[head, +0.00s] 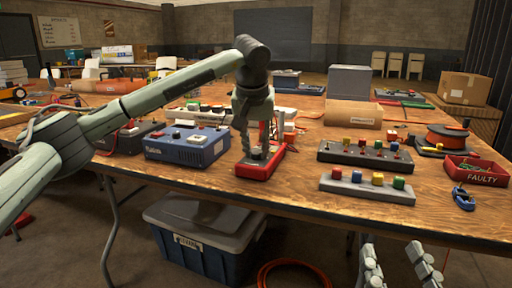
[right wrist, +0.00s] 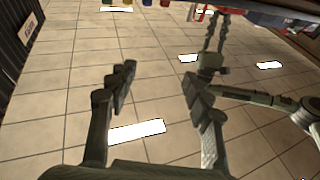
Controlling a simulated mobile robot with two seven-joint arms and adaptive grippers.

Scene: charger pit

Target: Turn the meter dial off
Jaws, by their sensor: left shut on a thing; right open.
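The red meter (head: 251,171) lies near the front edge of the wooden table, with a dark face. My left gripper (head: 258,152) points straight down onto its top and is shut on the dial there. The fingers hide the dial, so I cannot tell its setting. My right gripper (head: 398,266) is open and empty, low in front of the table at the bottom right of the head view. Its spread fingers also show in the right wrist view (right wrist: 158,92), with nothing between them.
A blue box-shaped device (head: 188,146) stands just left of the meter. Two strips with coloured knobs, a dark one (head: 342,155) and a grey one (head: 350,188), lie to the right. A red FAULTY bin (head: 478,178) is further right. A lidded tub (head: 205,246) stands under the table.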

